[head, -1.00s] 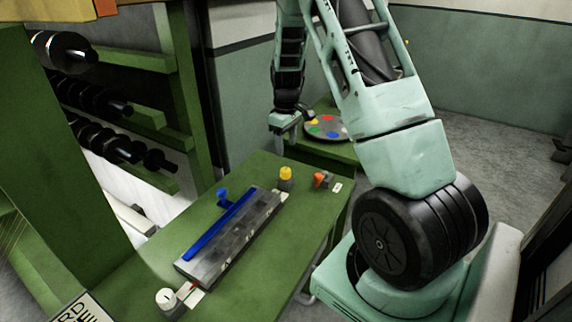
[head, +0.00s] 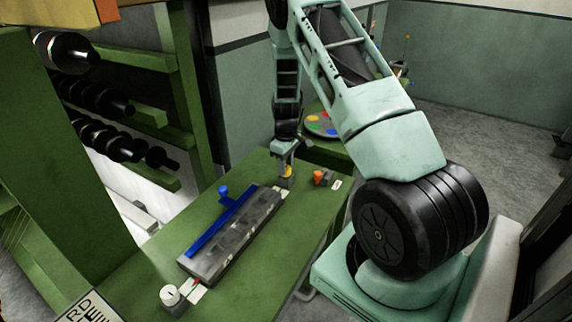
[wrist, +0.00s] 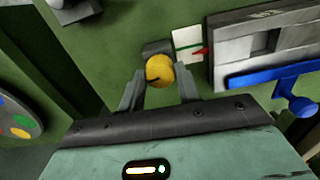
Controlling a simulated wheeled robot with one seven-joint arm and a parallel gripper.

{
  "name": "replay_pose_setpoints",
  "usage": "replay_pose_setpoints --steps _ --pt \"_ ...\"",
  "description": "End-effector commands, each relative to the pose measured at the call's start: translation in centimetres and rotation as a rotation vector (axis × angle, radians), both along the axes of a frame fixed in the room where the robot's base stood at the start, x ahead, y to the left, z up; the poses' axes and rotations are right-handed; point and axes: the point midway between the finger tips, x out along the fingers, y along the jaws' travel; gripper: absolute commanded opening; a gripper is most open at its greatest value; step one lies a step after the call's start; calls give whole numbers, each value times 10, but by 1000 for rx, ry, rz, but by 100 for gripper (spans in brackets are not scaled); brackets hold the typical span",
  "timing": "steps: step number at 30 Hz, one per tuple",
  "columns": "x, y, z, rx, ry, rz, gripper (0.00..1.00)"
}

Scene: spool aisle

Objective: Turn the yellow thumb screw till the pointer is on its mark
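The yellow thumb screw (wrist: 159,71) has a dark line on its face and sits in a dark block on the green bench. It also shows partly in the head view (head: 287,172). My gripper (wrist: 161,76) is open, with one finger on each side of the screw; I see small gaps but cannot tell touch for sure. Beside the screw is a white card (wrist: 183,36) with a green mark line (wrist: 188,45). A red pointer (wrist: 201,51) reaches over the card from the grey rail; its tip lies a little off the green line, below it in the wrist view.
The grey slotted rail (head: 235,240) carries a blue bar with a blue knob (head: 223,190). An orange knob (head: 319,176) stands right of the screw. A white knob (head: 170,295) stands at the near end. A disc with coloured spots (head: 322,125) lies behind.

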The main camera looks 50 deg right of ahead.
Motion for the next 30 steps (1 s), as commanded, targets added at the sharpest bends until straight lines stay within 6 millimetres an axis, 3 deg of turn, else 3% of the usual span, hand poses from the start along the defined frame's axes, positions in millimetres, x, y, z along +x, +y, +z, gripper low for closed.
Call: replay_pose_setpoints --steps 2,14,30 --pt "0 0 0 0 0 0 11" --pt "0 0 0 0 0 -54 11" --pt "0 0 0 -1 1 -488 11"
